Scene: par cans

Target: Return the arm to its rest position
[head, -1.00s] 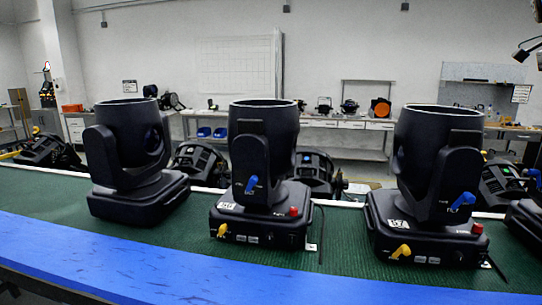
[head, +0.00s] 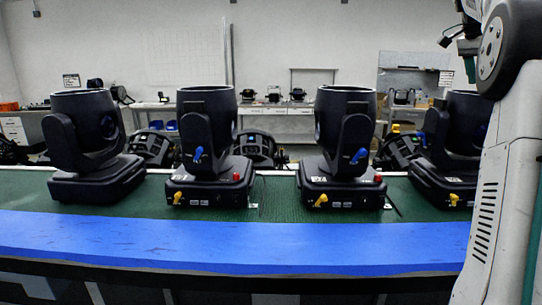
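My white arm (head: 505,190), with a round grey joint (head: 491,48), stands upright along the right edge of the head view. It covers part of the rightmost par can (head: 462,120). Several black par cans stand upright in a row on the green mat: one at the left (head: 85,130), one left of centre (head: 208,130) and one right of centre (head: 345,130). Blue and yellow knobs show on them.
The green mat (head: 270,212) has a blue front edge strip (head: 230,245) that is bare. More black fixtures (head: 255,150) stand behind the row. A back bench (head: 285,115) runs along the wall.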

